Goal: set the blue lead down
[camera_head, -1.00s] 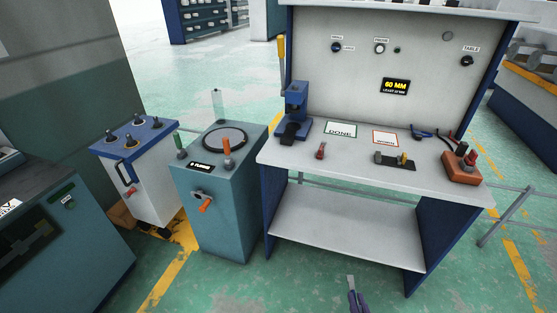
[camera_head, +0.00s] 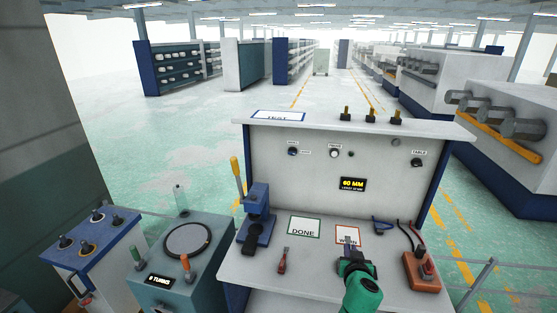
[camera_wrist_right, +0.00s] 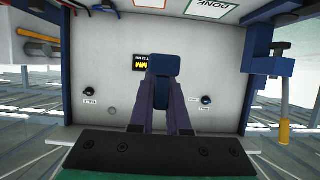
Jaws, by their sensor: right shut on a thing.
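My right gripper (camera_head: 348,248) reaches in from the bottom of the head view, above the bench top in front of the panel. In the right wrist view its two purple-dark fingers (camera_wrist_right: 165,108) are closed on a dark blue block-shaped piece (camera_wrist_right: 165,66), which I take to be the blue lead. In the head view a small grey tip shows at the fingers, over the WORN card (camera_head: 347,229). I cannot tell whether the piece touches the bench. My left gripper is not in view.
The bench (camera_head: 245,262) carries a blue press (camera_head: 257,212), a red-handled tool (camera_head: 283,260), a DONE card (camera_head: 304,229), a blue-handled item (camera_head: 383,224) and an orange box (camera_head: 421,272) with red and black leads. Bare bench lies between the red tool and my gripper.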

